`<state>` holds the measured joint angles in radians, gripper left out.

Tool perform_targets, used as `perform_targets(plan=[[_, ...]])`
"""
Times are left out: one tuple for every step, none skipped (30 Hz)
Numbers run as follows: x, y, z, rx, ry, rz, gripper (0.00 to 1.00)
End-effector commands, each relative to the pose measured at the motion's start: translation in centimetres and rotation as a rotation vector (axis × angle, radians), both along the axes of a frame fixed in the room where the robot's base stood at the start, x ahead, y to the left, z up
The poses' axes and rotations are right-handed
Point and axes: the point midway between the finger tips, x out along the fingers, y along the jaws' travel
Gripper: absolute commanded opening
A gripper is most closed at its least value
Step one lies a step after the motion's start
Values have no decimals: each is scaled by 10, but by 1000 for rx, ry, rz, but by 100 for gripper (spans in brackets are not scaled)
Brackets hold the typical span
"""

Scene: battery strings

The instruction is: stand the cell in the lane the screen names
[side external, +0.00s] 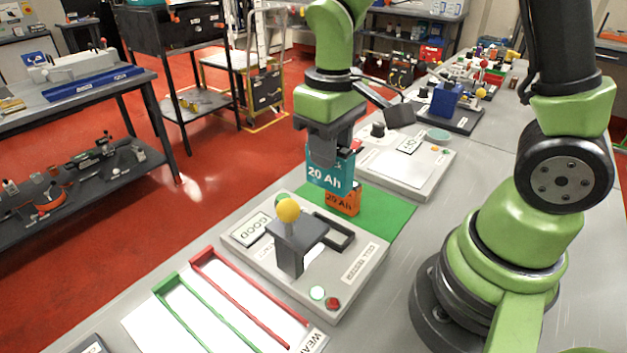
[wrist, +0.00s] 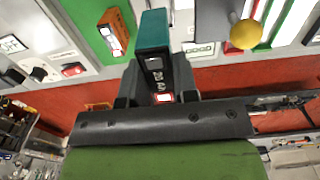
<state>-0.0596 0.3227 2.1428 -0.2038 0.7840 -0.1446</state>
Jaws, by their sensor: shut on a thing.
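My gripper (side external: 329,140) is shut on a teal cell (side external: 322,172) marked 20 Ah and holds it upright, apparently above the green mat (side external: 392,213). The teal cell (wrist: 153,35) also shows between the fingers in the wrist view. An orange cell (side external: 343,203), also marked 20 Ah, stands on the mat, partly behind the teal one in the side view. A green-railed lane (side external: 205,312) and a red-railed lane (side external: 250,300) lie at the front left, with a label reading WEA, cut off. A plate reading GOOD (side external: 250,229) is on the test station (side external: 345,290).
The test station has a dark block (side external: 296,243) with a yellow ball knob (side external: 288,210), a dark frame and red and green buttons. A second panel (side external: 405,170) stands behind the mat. More equipment stands farther back. The bench's left edge drops to the red floor.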

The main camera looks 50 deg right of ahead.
Motion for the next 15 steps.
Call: perform_targets(plan=[[2, 0, 13, 0, -10, 0, 0], [1, 0, 21, 0, -11, 0, 0], [1, 0, 28, 0, -9, 0, 0], [2, 0, 34, 0, -9, 1, 0], [1, 0, 40, 0, -9, 0, 0], [1, 0, 48, 0, -10, 0, 0], [1, 0, 53, -1, -9, 1, 0], [1, 0, 59, 0, -8, 1, 0], [1, 0, 66, 0, -8, 0, 0], [1, 0, 71, 0, -8, 1, 0], [5, 5, 71, 0, -3, 5, 0], [11, 11, 71, -1, 1, 8, 0], [15, 16, 71, -2, 0, 11, 0], [19, 21, 72, -3, 2, 11, 0], [25, 28, 73, -4, 2, 12, 0]])
